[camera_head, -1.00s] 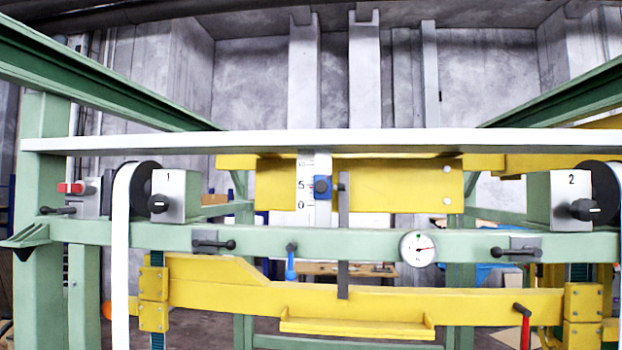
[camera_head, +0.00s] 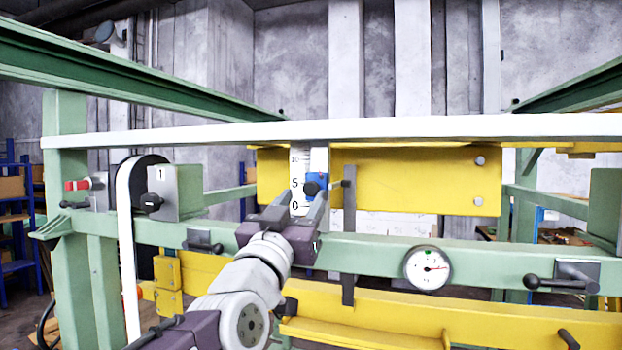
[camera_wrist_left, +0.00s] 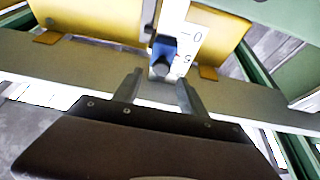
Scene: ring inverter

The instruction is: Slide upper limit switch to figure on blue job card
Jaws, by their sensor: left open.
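The upper limit switch is a small blue block (camera_head: 317,181) with a black knob, on an upright white scale (camera_head: 297,173) marked 0, 5 and 10. The block sits about level with the 5. My left gripper (camera_head: 301,206) is open just below and in front of the block. In the left wrist view the blue block (camera_wrist_left: 163,50) lies just beyond the two fingertips (camera_wrist_left: 160,82), roughly in line with the gap. I cannot tell whether the fingers touch it. No blue job card can be made out. My right gripper is not in view.
A dark upright bar (camera_head: 349,235) stands just right of the switch. A white rail (camera_head: 450,129) runs above it, and a green beam (camera_head: 375,248) with a round dial (camera_head: 427,268) runs below. Yellow beams (camera_head: 420,180) lie behind. A numbered box (camera_head: 178,193) is at left.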

